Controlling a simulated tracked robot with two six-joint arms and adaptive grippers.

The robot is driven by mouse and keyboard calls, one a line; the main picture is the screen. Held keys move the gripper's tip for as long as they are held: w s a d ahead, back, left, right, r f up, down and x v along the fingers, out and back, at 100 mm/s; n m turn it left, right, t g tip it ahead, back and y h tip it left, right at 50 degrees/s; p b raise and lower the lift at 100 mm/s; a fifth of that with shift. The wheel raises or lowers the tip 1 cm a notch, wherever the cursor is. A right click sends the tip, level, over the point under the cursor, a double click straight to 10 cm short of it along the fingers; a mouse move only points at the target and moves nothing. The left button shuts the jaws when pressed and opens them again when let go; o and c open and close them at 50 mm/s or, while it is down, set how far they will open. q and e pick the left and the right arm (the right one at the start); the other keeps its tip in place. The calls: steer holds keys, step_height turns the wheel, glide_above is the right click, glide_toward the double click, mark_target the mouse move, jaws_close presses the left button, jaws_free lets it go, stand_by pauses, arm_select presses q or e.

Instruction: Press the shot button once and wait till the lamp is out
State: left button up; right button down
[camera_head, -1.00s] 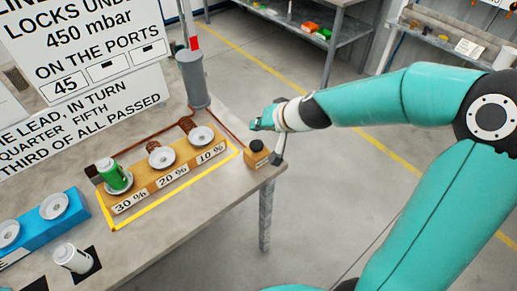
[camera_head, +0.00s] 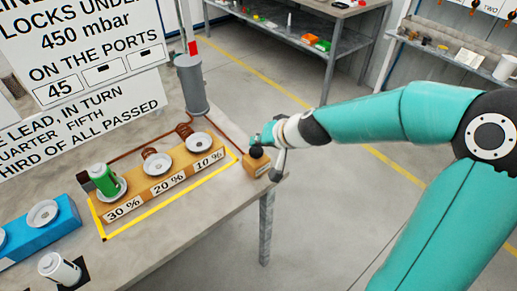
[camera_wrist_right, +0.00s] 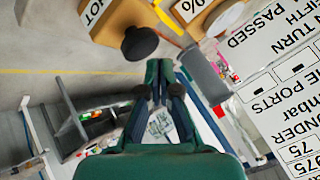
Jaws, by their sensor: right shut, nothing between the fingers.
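The shot button is a black knob (camera_head: 257,152) on a small orange-brown box (camera_head: 257,166) at the table's near right corner. In the wrist view the knob (camera_wrist_right: 139,43) and its lettered box (camera_wrist_right: 108,17) are at the top, left of centre. My right gripper (camera_head: 260,140) is beside and slightly above the knob in the head view. Its fingers (camera_wrist_right: 157,66) are shut and empty in the wrist view, with the knob just past their tips to the upper left. I cannot tell whether they touch it. I cannot make out the lamp. My left gripper is out of view.
A wooden rack with 10 %, 20 % and 30 % labels (camera_head: 166,187) stands left of the box, with a green can (camera_head: 104,179) on its 30 % dish. A grey cylinder (camera_head: 192,85) stands behind. A white can (camera_head: 58,269) and blue block (camera_head: 40,232) are at lower left.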

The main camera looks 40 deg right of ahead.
mark_target(258, 151)
steer(key=shift+f, duration=0.1)
stand_by(0.7)
steer(key=shift+f+b, duration=0.3)
steer(key=shift+b, duration=0.15)
steer(key=shift+f+b, duration=0.7)
steer(key=shift+b, duration=0.05)
stand_by(0.8)
steer(key=shift+r, duration=0.1)
steer(key=shift+r+p, duration=1.05)
steer(key=shift+p, duration=0.05)
steer(key=shift+r, duration=0.1)
step_height(258, 151, up, 5)
steer(key=p, duration=0.4)
steer(key=shift+p, duration=0.35)
